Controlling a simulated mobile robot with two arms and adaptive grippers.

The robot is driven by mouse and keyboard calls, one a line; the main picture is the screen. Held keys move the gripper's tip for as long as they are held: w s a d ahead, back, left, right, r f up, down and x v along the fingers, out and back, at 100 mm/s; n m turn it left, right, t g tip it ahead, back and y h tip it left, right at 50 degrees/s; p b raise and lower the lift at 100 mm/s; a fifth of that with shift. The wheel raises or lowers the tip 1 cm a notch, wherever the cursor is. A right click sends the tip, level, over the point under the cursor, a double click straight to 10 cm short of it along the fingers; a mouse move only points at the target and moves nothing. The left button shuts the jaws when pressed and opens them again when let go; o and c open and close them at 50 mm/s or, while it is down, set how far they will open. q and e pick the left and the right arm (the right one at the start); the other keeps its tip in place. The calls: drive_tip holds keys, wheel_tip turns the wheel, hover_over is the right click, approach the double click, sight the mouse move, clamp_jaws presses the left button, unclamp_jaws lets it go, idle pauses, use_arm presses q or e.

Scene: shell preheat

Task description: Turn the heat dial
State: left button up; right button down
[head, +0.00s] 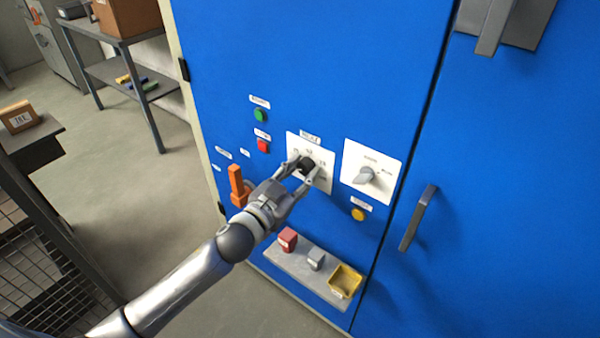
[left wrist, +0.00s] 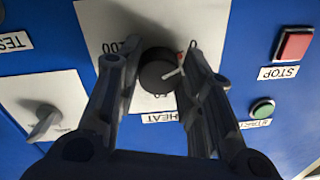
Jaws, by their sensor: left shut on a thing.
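The heat dial (head: 306,163) is a black round knob on a white plate (head: 323,184) on the blue cabinet front. In the left wrist view the dial (left wrist: 158,72) shows a white pointer line, with the word HEAT on a label (left wrist: 160,117) and the number 200 beside it. My left gripper (head: 308,171) is shut on the dial, with one finger on either side of it. The gripper (left wrist: 160,75) hides part of the plate's markings. My right gripper is not in view.
A grey knob (head: 365,175) on a second white plate is to the right. Green (head: 260,115), red (head: 263,145) and yellow (head: 358,214) buttons and an orange lever (head: 237,186) surround the dial. A shelf (head: 290,262) with small containers juts out below. A door handle (head: 418,218) is at right.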

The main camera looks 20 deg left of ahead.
use_arm(q)
drive_tip(key=m, duration=0.5)
drive_tip(key=shift+a+m+p, duration=0.1)
drive_tip(key=shift+m+p, duration=0.2)
drive_tip(key=shift+m, duration=0.1)
drive_tip(key=m, duration=0.5)
drive_tip(key=shift+h, duration=0.4)
drive_tip(key=shift+m, duration=0.4)
drive_tip(key=o, duration=1)
drive_tip(key=shift+o, duration=0.2)
drive_tip(key=shift+a, duration=0.1)
drive_tip(key=v, duration=1.2)
drive_tip(key=shift+f, duration=0.2)
